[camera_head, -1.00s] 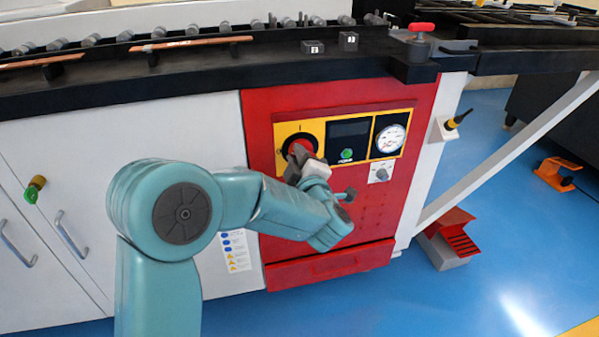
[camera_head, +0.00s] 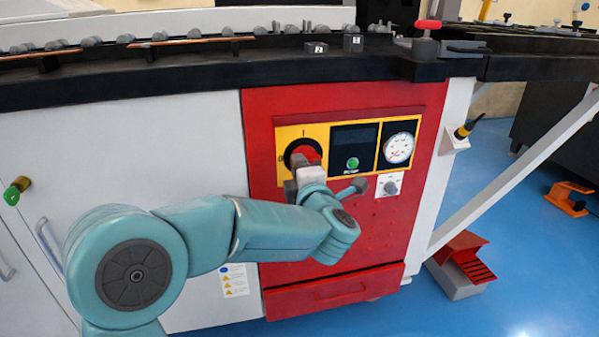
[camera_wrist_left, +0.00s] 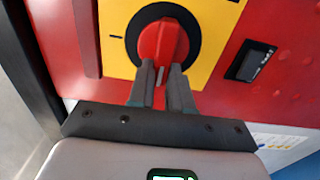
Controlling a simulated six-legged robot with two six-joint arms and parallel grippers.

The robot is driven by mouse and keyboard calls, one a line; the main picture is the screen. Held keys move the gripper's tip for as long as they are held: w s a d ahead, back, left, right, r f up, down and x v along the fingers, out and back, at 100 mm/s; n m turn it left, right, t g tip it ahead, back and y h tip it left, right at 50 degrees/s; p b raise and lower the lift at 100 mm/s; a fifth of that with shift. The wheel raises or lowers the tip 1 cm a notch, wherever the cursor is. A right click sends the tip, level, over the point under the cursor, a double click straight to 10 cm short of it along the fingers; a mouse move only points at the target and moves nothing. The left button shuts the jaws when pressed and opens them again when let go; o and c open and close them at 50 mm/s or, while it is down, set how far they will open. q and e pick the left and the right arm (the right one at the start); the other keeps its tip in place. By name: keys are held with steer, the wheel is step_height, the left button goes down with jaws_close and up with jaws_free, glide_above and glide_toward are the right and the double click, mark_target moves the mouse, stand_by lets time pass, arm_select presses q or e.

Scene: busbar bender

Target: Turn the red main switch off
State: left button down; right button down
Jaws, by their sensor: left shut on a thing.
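The red main switch (camera_head: 306,153) is a rotary knob on a black disc in a yellow plate, at the upper left of the red panel. It also shows in the left wrist view (camera_wrist_left: 163,40). My left gripper (camera_head: 302,168) reaches it from the front; in the left wrist view its two fingers (camera_wrist_left: 163,78) are shut on the knob's near end. One index mark shows on the yellow plate beside the disc in the wrist view. The gripper covers the knob's lower part in the head view. My right gripper is not in view.
Right of the switch are a dark display with a green button (camera_head: 353,163), a round gauge (camera_head: 399,148) and a small grey selector (camera_head: 390,188). A black worktop edge (camera_head: 200,75) runs above. A red foot pedal (camera_head: 462,250) stands on the blue floor at right.

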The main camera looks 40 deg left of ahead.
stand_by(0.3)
arm_select(q)
steer(key=c, duration=1)
jaws_free()
steer(key=shift+c, duration=0.2)
steer(key=p+v, duration=0.3)
steer(key=v, duration=1.3)
steer(key=shift+s+p, duration=0.2)
steer(key=shift+p, duration=0.15)
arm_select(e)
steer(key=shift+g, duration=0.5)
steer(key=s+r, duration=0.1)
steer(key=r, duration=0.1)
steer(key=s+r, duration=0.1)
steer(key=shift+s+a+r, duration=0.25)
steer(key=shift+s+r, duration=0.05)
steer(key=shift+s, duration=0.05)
arm_select(q)
steer(key=shift+d, duration=0.1)
